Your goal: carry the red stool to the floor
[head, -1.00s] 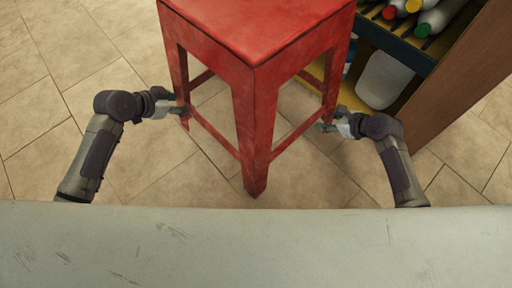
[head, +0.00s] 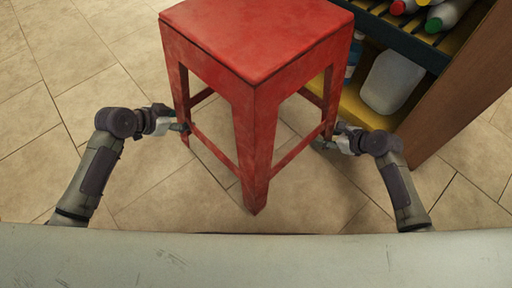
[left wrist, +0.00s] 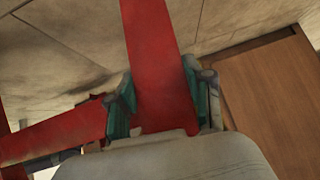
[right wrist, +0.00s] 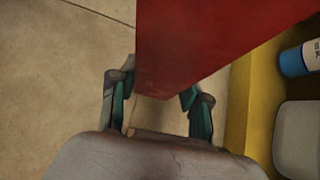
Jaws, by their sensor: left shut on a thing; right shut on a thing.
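The red stool (head: 256,40) stands upright in front of me in the head view, seat up. I cannot tell whether its feet touch the floor (head: 165,205). My left gripper (head: 182,127) is shut on the stool's left leg; in the left wrist view its fingers (left wrist: 163,100) lie on either side of the red leg (left wrist: 152,45). My right gripper (head: 327,141) is shut on the right leg, low down; in the right wrist view its fingers (right wrist: 157,100) are at the red leg (right wrist: 190,40), which hides part of the grip.
A shelf unit with a brown side panel (head: 455,90) stands close on the right. It holds several bottles on a dark upper shelf and a white container (head: 392,80) on a yellow lower shelf. Tiled floor on the left is clear.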

